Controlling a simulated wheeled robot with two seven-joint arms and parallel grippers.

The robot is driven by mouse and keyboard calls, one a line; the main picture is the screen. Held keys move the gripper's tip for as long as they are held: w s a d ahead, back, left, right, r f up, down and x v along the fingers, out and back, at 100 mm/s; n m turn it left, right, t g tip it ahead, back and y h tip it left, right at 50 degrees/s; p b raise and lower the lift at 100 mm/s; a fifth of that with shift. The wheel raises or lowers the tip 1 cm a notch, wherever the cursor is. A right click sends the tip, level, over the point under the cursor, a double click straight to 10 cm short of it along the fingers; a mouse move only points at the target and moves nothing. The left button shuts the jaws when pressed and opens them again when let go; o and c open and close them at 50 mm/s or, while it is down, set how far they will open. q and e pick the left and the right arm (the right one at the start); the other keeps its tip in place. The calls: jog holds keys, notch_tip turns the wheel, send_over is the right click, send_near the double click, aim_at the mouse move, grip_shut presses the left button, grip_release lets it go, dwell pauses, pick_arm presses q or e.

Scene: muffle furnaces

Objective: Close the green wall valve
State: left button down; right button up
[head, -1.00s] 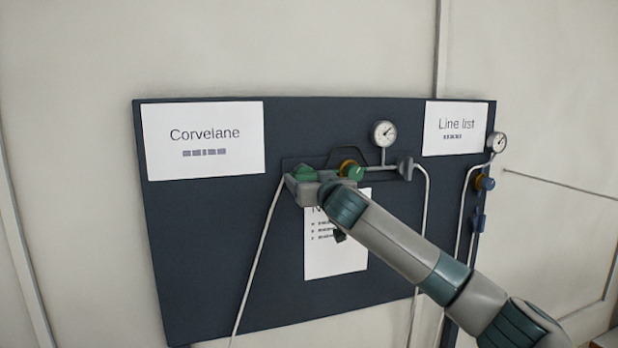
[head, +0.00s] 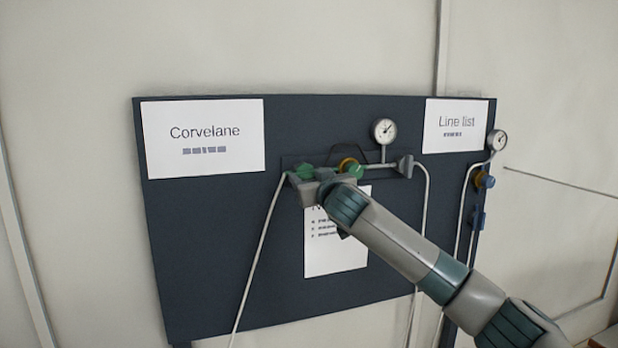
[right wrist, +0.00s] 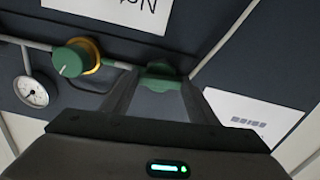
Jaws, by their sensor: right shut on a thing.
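A green valve handle (head: 303,171) is on the pipe at the left end of the fittings on the dark wall panel. My right gripper (head: 300,181) reaches it from below right and is shut on it. In the right wrist view, the green handle (right wrist: 160,76) sits between the two fingers of the gripper (right wrist: 160,90), which partly hide it. A separate green knob with a yellow collar (head: 355,171) is just right of the gripper; it also shows in the right wrist view (right wrist: 72,59). My left gripper is not in view.
A pressure gauge (head: 383,131) stands above the pipe, with a grey fitting (head: 405,166) beside it. A white sheet (head: 336,257) hangs below my gripper.

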jog(key=n+p, duration=0.1)
jog(key=n, duration=0.3)
jog(key=shift+r, duration=0.1)
jog(key=n+p, duration=0.1)
jog(key=n, duration=0.3)
jog(key=shift+n, duration=0.3)
jog(key=n+p, duration=0.2)
jog(key=n, duration=0.3)
jog(key=shift+n+p, duration=0.8)
jog(key=shift+n, duration=0.8)
jog(key=o, duration=1)
jog(key=shift+o, duration=0.2)
jog(key=shift+s, duration=0.15)
